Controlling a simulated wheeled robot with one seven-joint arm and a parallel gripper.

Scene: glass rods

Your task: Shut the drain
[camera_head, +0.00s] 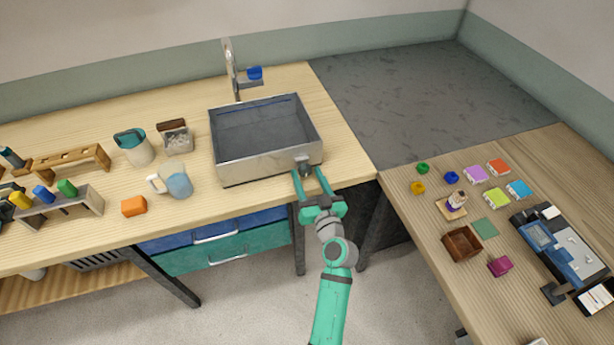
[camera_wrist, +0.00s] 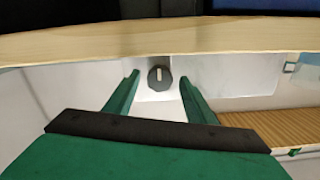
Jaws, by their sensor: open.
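The metal sink (camera_head: 248,164) is set in the wooden counter below a tap. A dark grey round knob (camera_head: 304,161) sits on the sink's front wall near its right end. In the wrist view the knob (camera_wrist: 160,77) faces me and carries a pale upright mark. My green gripper (camera_head: 311,176) is open in front of the sink. In the wrist view its two fingers (camera_wrist: 157,90) point toward the knob, one on each side, with gaps to it. I cannot tell whether the fingertips reach as deep as the knob. The drain itself is not clearly visible.
The tap (camera_head: 231,70) with a blue handle (camera_head: 255,73) stands behind the sink. A light blue mug (camera_head: 179,181), an orange block (camera_head: 133,206) and a pitcher (camera_head: 134,149) stand left of it. The right table (camera_head: 415,225) holds small items. Drawers (camera_head: 228,254) lie below the counter.

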